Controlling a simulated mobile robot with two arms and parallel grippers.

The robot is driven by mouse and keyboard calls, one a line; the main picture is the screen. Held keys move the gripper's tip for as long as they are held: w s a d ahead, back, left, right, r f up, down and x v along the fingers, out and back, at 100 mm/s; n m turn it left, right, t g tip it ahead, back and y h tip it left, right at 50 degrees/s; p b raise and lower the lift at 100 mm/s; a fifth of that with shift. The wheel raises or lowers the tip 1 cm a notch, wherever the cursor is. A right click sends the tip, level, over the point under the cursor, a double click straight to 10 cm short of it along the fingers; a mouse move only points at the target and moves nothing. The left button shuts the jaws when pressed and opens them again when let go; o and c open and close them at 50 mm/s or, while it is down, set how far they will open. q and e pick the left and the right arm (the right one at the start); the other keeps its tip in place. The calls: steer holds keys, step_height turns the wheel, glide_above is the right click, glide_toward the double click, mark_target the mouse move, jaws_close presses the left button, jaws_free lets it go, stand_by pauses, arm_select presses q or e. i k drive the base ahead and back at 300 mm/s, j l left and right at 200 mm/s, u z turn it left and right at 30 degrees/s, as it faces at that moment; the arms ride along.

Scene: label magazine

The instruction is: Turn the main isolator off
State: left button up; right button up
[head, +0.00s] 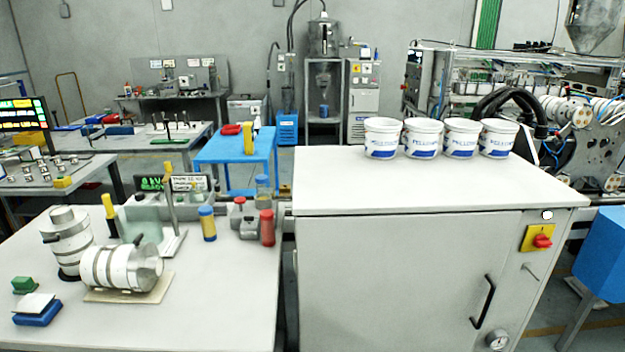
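The main isolator (538,238) is a red rotary knob on a yellow square plate. It is on the upper right of the front face of a grey cabinet (390,270). The red handle looks turned roughly sideways; its exact setting is too small to read. A small white round lamp or button (547,214) sits just above the plate. Neither of my grippers shows in the head view, and nothing covers the isolator.
Several white tubs with blue labels (421,138) stand on the cabinet top. A black door handle (482,301) and a round gauge (497,339) are below the isolator. A blue box (603,255) stands to the right. A bench (215,300) with rolls and bottles is at left.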

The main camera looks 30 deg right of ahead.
mark_target(542, 241)
steer(key=k+l, duration=0.2)
steer(key=l, duration=0.15)
steer(key=k+l+z, duration=0.1)
steer(key=l, duration=0.3)
steer(key=k+l, duration=0.25)
steer(key=l, duration=0.15)
steer(key=k+l+z, duration=0.1)
steer(key=l, duration=0.25)
steer(key=k+l, duration=0.2)
steer(key=l, duration=0.2)
steer(key=k+l+z, duration=0.1)
steer(key=l, duration=0.3)
steer(key=k+l, duration=0.25)
steer(key=l, duration=0.15)
steer(key=k+l, duration=0.35)
steer(key=l+z, duration=0.05)
